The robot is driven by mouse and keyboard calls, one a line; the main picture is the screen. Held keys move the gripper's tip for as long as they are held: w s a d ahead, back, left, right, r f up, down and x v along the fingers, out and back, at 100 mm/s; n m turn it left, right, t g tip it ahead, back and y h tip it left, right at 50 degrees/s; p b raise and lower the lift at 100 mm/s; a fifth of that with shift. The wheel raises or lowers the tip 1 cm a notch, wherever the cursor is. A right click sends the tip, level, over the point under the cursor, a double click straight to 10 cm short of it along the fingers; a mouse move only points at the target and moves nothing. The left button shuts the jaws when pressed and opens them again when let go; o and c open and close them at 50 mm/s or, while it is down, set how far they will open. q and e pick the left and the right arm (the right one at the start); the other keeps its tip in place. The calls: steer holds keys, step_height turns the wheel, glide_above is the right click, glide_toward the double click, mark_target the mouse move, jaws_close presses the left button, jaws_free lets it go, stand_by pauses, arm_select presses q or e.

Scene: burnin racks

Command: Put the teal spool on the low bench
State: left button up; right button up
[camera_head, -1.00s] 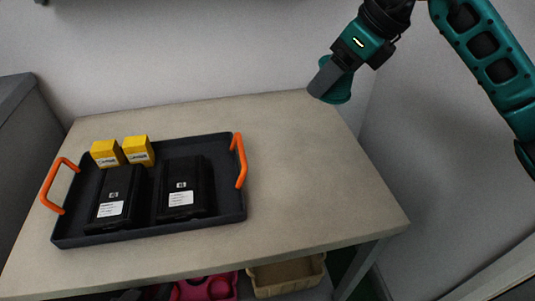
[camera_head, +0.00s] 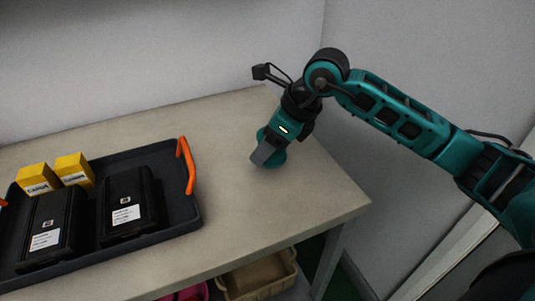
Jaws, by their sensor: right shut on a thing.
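The teal spool (camera_head: 277,160) is held in my right gripper (camera_head: 266,153), over the right part of the bench top (camera_head: 240,205). The gripper points down and is shut on the spool, hiding part of it. The spool is at or just above the bench surface; I cannot tell whether it touches. My left gripper is not in view.
A dark tray (camera_head: 190,222) with orange handles stands on the bench at the left. It holds two black battery-like packs (camera_head: 130,205) and two yellow boxes (camera_head: 75,170). Bench top right of the tray is clear. A tan bin (camera_head: 258,277) sits below. Walls stand behind and right.

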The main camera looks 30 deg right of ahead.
step_height(320, 180, down, 3)
steer(key=shift+r, duration=0.1)
steer(key=shift+b, duration=0.35)
steer(key=o, duration=1.2)
steer(key=shift+c, duration=0.2)
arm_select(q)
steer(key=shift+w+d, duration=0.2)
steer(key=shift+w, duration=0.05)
